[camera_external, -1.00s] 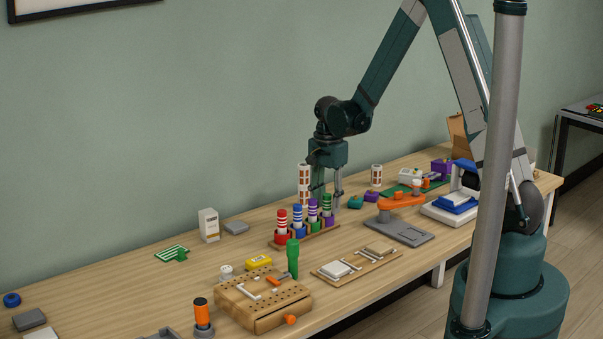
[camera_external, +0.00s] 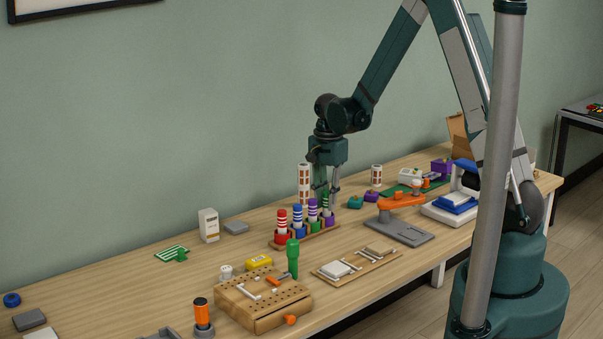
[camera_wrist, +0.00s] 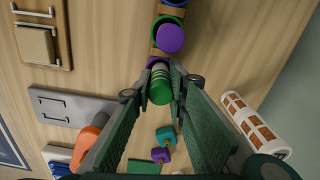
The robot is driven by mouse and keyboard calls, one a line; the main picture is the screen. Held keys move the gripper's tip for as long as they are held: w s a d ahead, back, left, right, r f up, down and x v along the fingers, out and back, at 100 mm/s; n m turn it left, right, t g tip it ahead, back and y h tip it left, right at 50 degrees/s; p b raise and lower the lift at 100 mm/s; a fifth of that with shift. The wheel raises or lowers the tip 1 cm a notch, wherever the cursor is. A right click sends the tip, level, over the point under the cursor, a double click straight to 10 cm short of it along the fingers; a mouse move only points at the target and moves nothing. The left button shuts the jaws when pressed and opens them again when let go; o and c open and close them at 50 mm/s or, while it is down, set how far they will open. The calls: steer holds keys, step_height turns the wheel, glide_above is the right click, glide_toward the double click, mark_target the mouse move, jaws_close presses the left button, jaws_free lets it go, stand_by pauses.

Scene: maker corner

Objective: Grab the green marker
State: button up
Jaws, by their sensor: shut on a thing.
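The green marker (camera_wrist: 160,92), with a green end and pale stripes, lies between the fingers of my gripper (camera_wrist: 162,76) in the wrist view. My gripper is shut on it. The purple cup (camera_wrist: 156,62) of the rack shows just beyond the marker; I cannot tell whether the marker's base is still inside it. In the external view my gripper (camera_external: 328,204) points down at the right end of the rack (camera_external: 281,244), and its fingers largely hide the marker. The purple-striped marker (camera_external: 312,212) stands right beside it, also showing in the wrist view (camera_wrist: 170,38).
Blue (camera_external: 298,216) and red (camera_external: 282,220) striped markers stand in the rack to the left. A brown-and-white patterned cylinder (camera_external: 304,178) stands behind. An orange-armed device (camera_external: 402,201) on a grey base is to the right. A green upright post (camera_external: 292,258) stands in front.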

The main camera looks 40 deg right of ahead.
steer(key=shift+r+p, duration=0.55)
steer(key=shift+r, duration=4.05)
